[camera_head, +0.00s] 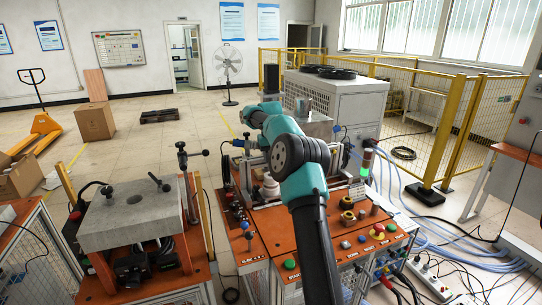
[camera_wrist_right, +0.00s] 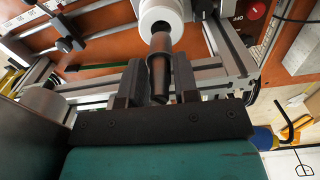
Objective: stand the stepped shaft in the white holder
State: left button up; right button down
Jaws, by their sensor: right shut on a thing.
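The stepped shaft (camera_wrist_right: 159,66) is dark grey, with a wider part and a narrower end. It lies between the two dark fingers of my right gripper (camera_wrist_right: 157,74), which is shut on it. The white holder (camera_wrist_right: 176,14) is a round white piece with a dark hole, at the top of the right wrist view. The shaft's far end overlaps the holder's hole in that view; I cannot tell whether it is inside or only in front. In the head view a white round piece (camera_head: 271,187) stands on the orange bench, left of my right arm. My left gripper is not in view.
The orange bench (camera_head: 285,232) carries metal rails, buttons and several small brass-coloured parts (camera_head: 347,203). A grey slab table (camera_head: 125,217) stands to the left. A lit signal lamp (camera_head: 366,165) and a large grey machine (camera_head: 335,100) stand beyond my right arm.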

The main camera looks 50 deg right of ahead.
jog(key=shift+f, duration=2.15)
jog(key=shift+f, duration=0.2)
jog(key=c, duration=0.8)
grip_release()
